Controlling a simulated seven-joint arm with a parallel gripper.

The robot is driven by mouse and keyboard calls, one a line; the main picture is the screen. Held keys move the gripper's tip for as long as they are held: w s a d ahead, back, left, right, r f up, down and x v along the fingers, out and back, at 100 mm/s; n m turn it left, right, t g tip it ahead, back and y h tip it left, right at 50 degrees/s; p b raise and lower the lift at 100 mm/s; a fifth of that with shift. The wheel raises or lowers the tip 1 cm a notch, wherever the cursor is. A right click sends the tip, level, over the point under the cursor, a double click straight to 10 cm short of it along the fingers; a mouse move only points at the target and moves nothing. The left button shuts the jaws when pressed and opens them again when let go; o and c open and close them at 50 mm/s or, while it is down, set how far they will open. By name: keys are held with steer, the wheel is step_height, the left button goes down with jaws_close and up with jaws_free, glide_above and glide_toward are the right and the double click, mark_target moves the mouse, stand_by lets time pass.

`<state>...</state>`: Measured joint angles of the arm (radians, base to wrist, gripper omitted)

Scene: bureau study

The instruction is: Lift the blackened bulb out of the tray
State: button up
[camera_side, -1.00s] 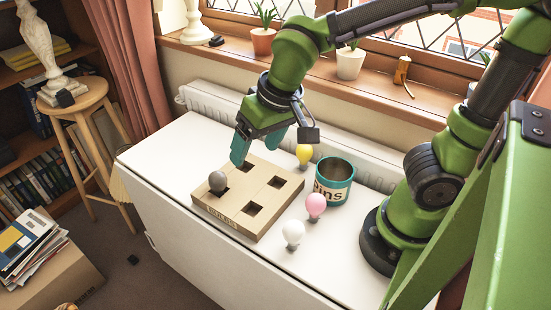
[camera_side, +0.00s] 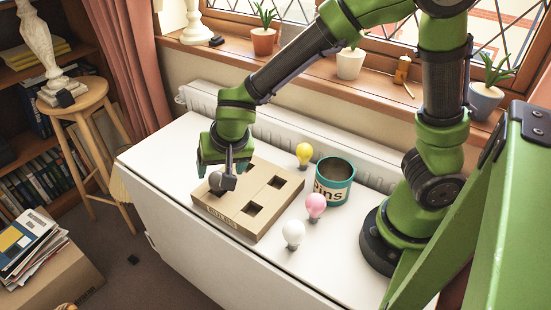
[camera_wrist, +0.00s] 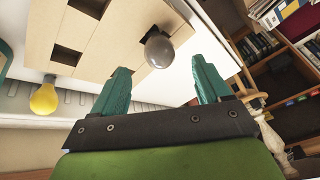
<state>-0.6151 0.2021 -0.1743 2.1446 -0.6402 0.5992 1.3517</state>
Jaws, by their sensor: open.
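The cardboard tray (camera_side: 266,196) with square holes lies on the white desk, and its top also fills the upper left of the wrist view (camera_wrist: 112,42). The blackened bulb (camera_wrist: 159,51) shows in the wrist view as a dark grey globe seated at one of the tray's holes. In the side view the bulb is hidden behind my gripper's dark wrist parts. My gripper (camera_side: 222,172) is low over the tray's left end. In the wrist view its teal fingers (camera_wrist: 161,80) are apart and empty, with the bulb ahead of the gap between them, not gripped.
A yellow bulb (camera_side: 304,153), a pink bulb (camera_side: 315,205) and a white bulb (camera_side: 293,233) stand on the desk (camera_side: 170,150) right of the tray. A teal tin (camera_side: 334,183) stands beside them. A radiator (camera_side: 290,133) runs behind the desk.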

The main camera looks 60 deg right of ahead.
mark_target(218, 176)
steer(key=x, duration=0.6)
steer(key=shift+w+d+f, duration=0.2)
steer(key=shift+w, duration=0.05)
steer(key=c, duration=1.1)
step_height(218, 176, up, 11)
steer(key=shift+r, duration=0.1)
steer(key=shift+c, duration=0.2)
